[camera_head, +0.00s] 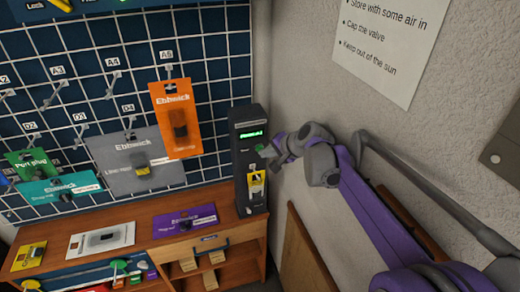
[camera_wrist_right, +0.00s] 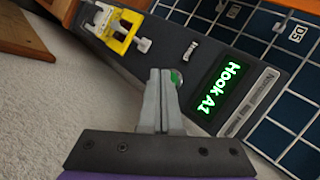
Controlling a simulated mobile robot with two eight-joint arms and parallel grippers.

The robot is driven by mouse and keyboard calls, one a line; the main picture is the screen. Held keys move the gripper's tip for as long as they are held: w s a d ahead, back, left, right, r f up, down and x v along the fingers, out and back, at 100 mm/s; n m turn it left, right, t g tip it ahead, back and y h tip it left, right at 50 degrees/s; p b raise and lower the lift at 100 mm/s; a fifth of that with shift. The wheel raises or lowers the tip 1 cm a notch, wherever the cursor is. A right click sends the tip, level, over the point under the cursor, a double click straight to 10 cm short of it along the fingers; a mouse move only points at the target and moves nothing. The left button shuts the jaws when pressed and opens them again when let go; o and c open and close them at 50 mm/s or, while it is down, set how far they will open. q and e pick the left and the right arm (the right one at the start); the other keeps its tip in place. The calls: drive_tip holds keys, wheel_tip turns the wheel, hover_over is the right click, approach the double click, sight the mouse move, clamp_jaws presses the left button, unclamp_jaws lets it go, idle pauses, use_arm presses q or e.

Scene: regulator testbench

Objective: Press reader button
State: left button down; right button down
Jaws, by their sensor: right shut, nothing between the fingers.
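The reader is a tall black box (camera_head: 240,165) standing on the right end of the wooden bench, and its dark face (camera_wrist_right: 190,45) fills much of the right wrist view. Its screen (camera_wrist_right: 214,88) glows green and reads "Hook A1". A round green button (camera_wrist_right: 177,78) sits beside the screen, partly hidden behind my fingertips. My right gripper (camera_wrist_right: 161,72) is shut and empty, with its tips at the button; I cannot tell whether they touch it. In the head view my right gripper (camera_head: 266,152) reaches the reader's face from the right. My left gripper is not in view.
A pegboard (camera_head: 110,60) with hooks and hanging cards, including an orange one (camera_head: 178,110), stands left. A purple card (camera_head: 184,222) lies on the bench. The wall (camera_head: 310,90) is close on the right.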

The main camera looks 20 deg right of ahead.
drive_tip(key=shift+w, duration=0.45)
idle(0.7)
drive_tip(key=shift+s, duration=0.95)
drive_tip(key=s, duration=0.5)
drive_tip(key=shift+d, duration=0.1)
idle(0.6)
